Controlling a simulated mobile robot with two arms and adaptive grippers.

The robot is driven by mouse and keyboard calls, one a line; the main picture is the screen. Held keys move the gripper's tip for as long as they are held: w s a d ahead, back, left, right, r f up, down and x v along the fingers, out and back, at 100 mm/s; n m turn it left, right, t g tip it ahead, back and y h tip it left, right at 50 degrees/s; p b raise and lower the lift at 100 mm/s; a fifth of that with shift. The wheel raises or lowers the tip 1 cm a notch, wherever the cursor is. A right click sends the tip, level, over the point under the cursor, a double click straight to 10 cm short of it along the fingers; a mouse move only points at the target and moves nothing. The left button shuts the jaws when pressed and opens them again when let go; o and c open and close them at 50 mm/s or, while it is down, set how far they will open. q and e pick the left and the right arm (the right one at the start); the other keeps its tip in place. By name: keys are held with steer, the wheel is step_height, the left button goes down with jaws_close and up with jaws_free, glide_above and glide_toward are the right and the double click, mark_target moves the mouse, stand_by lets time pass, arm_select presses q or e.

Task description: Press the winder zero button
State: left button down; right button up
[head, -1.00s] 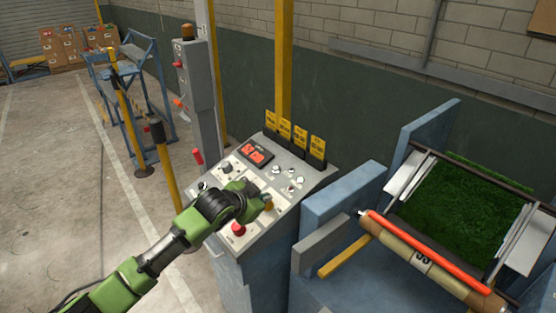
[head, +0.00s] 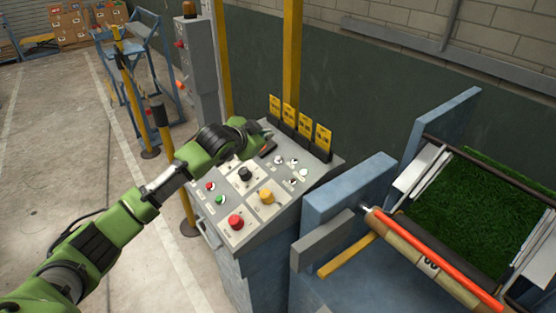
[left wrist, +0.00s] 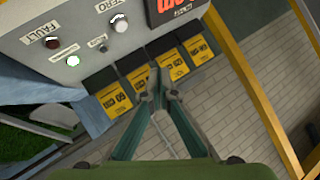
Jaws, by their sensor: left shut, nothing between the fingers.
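The winder console (head: 262,225) has a sloped panel with a red digital display (head: 268,148), partly hidden behind my left gripper (head: 268,133). A white round button labelled ZERO (left wrist: 119,22) shows beside the display in the left wrist view; in the head view it appears as the white button (head: 279,160) right of the display. My left gripper, with closed fingertips (left wrist: 160,92), is over the panel's upper edge near the yellow cards, apart from the button. Its fingers are shut and empty. My right gripper is not in view.
Several yellow cards (head: 305,126) stand along the console's back edge. A red button (head: 235,221), a yellow button (head: 266,196) and a black knob (head: 244,174) sit lower on the panel. The turf roller (head: 430,262) is at right, a yellow post (head: 291,60) behind.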

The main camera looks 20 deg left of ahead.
arm_select(q)
steer(key=b, duration=0.6)
glide_above(278, 158)
steer(key=s+a, duration=0.2)
steer(key=s, duration=0.1)
steer(key=f, duration=0.5)
steer(key=shift+w+d+f, duration=0.15)
steer(key=shift+w+d, duration=0.1)
steer(key=shift+w+d+f, duration=0.2)
steer(key=shift+f, duration=0.4)
steer(key=shift+w+d+f, duration=0.15)
steer(key=shift+w+f, duration=0.05)
steer(key=shift+f, duration=0.35)
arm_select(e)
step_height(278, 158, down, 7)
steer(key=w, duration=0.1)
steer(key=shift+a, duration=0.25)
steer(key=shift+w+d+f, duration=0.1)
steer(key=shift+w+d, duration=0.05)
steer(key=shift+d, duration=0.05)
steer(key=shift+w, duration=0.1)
arm_select(q)
steer(key=shift+f, duration=0.15)
steer(key=shift+w+f, duration=0.1)
steer(key=shift+f, duration=0.1)
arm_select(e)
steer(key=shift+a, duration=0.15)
